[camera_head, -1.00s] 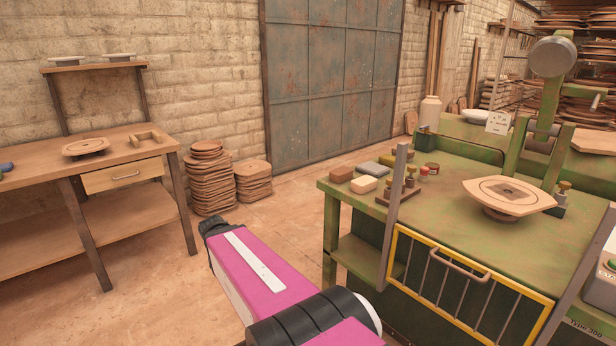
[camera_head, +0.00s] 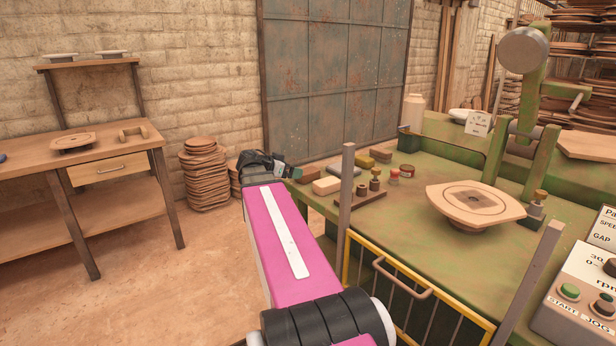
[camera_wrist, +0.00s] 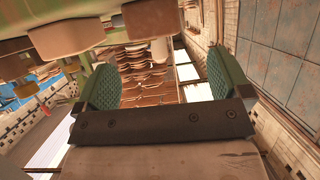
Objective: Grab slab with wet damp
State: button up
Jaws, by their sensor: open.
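I cannot tell which one is damp. My gripper (camera_head: 288,170) is at the table's left edge, beside the red-brown slab and partly covering it. In the wrist view, the green finger pads (camera_wrist: 165,85) are wide apart with no slab between them. A tan-brown slab (camera_wrist: 150,25) and a cream slab (camera_wrist: 58,33) hang into the tilted picture's top.
Small posts and knobs (camera_head: 365,190) stand right of the slabs. A round plaster mould (camera_head: 475,203) sits farther right. An upright metal post (camera_head: 345,190) and a yellow-framed guard (camera_head: 415,305) border the table's near side.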

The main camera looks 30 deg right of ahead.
aim_at(305, 172)
jog(key=x, duration=0.8)
jog(key=shift+s+f, duration=0.15)
jog(key=shift+s, duration=0.05)
jog(key=shift+a, duration=0.1)
jog(key=c, duration=1.3)
